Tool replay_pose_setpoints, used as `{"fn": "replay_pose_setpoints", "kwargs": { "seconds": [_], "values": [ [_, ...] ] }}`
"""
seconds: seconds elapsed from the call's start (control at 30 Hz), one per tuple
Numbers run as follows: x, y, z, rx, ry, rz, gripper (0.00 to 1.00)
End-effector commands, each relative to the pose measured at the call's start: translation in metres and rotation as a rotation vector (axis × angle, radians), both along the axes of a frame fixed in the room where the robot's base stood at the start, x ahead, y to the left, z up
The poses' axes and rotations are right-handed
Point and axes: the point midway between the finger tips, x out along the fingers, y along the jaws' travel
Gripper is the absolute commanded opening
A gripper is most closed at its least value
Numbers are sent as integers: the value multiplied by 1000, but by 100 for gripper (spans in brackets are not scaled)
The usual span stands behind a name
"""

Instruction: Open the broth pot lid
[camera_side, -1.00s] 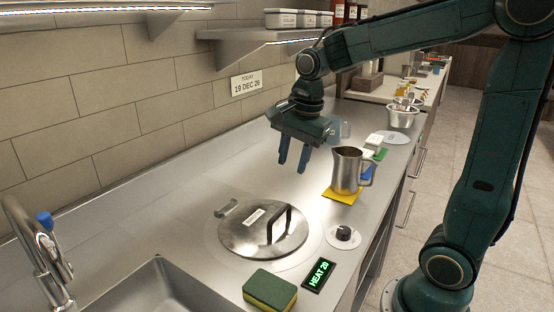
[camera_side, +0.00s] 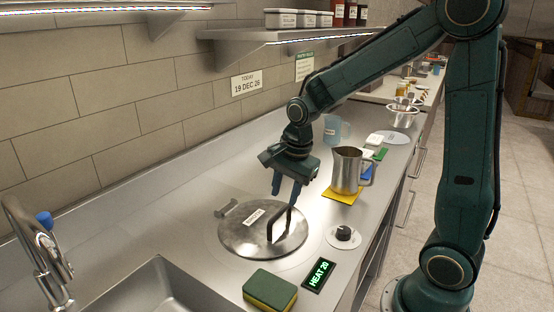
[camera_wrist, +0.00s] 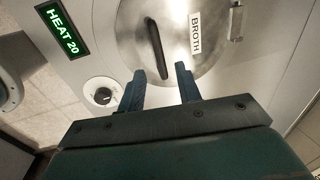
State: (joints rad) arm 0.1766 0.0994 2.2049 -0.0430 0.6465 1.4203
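The broth pot lid (camera_side: 243,232) is a round steel disc lying flat and closed in the counter, with a white label and a hinge (camera_side: 226,208) at its back left. Its dark upright bar handle (camera_side: 280,226) stands on the front right part. My gripper (camera_side: 285,198) points down just above and behind the handle, its fingers apart and empty.
A steel pitcher (camera_side: 346,170) stands on a yellow mat (camera_side: 342,196) close to the right of my gripper. A knob (camera_side: 343,234), a "HEAT 20" display (camera_side: 318,275) and a sponge (camera_side: 269,290) lie in front. A sink (camera_side: 160,290) is at lower left.

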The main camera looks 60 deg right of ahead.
Motion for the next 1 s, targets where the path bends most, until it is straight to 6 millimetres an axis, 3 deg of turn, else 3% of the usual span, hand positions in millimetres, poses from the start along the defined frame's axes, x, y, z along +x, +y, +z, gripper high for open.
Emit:
{"fn": "replay_pose_setpoints", "kwargs": {
  "seconds": [0.33,0.8,1.0],
  "values": [
    [7,0,-38,0,2,0,34],
    [9,0,-45,0,0,0,34],
    [9,0,-45,0,0,0,0]
  ]
}}
